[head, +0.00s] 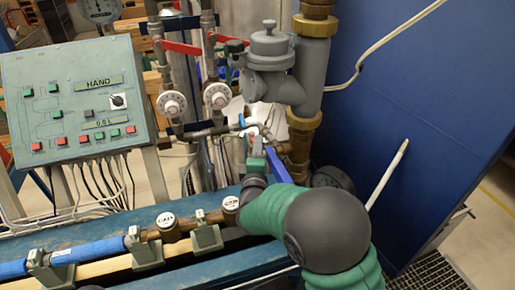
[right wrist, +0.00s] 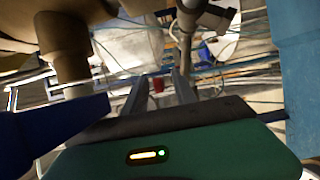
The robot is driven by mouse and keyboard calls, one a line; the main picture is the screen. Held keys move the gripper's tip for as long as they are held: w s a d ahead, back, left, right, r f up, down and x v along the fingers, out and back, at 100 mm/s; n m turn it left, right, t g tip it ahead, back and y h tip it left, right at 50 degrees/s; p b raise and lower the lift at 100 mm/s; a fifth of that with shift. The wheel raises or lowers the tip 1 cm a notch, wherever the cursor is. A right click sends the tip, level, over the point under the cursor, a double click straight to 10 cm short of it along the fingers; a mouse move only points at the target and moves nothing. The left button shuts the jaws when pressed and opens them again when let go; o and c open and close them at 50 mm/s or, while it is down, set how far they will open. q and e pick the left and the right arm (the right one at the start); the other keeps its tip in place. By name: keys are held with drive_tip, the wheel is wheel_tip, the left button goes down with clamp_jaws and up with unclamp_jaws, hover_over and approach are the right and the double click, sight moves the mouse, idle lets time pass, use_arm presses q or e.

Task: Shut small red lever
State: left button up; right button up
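My right gripper (head: 254,140) is beside the pipework below the grey meter body, its fingers pointing up and away from me. In the right wrist view its two fingers (right wrist: 159,86) stand apart. A small red piece (right wrist: 158,84), which looks like the small red lever, shows in the gap between them; I cannot tell whether either finger touches it. In the head view the small red lever is not clearly visible near the gripper. Two larger red levers, left (head: 180,47) and right (head: 226,39), sit higher on the vertical pipes. My left gripper is not in view.
A grey meter body (head: 270,50) and thick grey pipe (head: 312,75) stand close above the gripper. A blue handle (head: 278,168) is just right of it. The control panel (head: 75,100) is at left, a blue wall (head: 430,90) at right. Two white dials (head: 171,103) hang nearby.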

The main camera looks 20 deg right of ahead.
drive_tip(key=shift+d, duration=0.55)
drive_tip(key=shift+a, duration=1)
clamp_jaws()
drive_tip(key=shift+d, duration=0.4)
drive_tip(key=shift+a+f, duration=0.1)
drive_tip(key=shift+a, duration=0.1)
drive_tip(key=shift+f, duration=0.1)
